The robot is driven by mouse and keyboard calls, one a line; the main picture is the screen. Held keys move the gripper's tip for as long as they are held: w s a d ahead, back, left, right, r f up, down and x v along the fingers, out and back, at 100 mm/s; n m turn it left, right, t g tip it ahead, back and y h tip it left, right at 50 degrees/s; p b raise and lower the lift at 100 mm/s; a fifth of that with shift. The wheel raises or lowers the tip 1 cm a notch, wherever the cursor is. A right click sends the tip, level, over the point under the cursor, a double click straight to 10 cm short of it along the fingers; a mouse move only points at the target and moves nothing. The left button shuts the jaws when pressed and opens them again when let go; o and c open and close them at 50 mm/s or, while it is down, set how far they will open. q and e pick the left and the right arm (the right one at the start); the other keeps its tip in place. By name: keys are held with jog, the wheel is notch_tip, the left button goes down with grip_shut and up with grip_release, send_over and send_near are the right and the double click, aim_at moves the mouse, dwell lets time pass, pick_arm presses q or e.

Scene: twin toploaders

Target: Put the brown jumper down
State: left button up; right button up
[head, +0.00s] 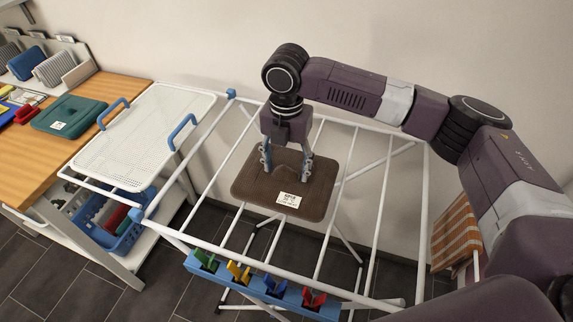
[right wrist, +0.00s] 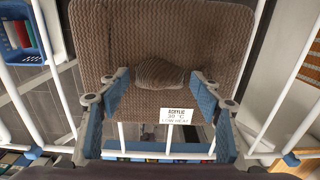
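The brown jumper (head: 254,181) is a folded, ribbed brown slab with a white care label reading acrylic, 30 °C, low heat. It appears to lie flat across the white rods of the drying rack (head: 228,246). My right gripper (head: 286,172) points down over its middle. In the right wrist view, the gripper (right wrist: 160,84) is open, its fingers on either side of a raised lump of the jumper (right wrist: 190,35), with gaps showing between lump and fingers. My left gripper is not in view.
A white mesh shelf (head: 150,125) with blue handles adjoins the rack's left side. A wooden table (head: 120,88) with a green folded item (head: 70,115) stands left. Coloured clips (head: 238,272) sit on the rack's front blue bar. A striped orange cloth (head: 455,235) hangs at right. Rods right of the jumper are bare.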

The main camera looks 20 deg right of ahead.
aim_at(286, 167)
jog(key=shift+r, duration=0.25)
notch_tip(286, 167, up, 12)
jog(key=b, duration=0.2)
jog(key=shift+f, duration=0.15)
jog(key=shift+f, duration=0.1)
dwell(0.4)
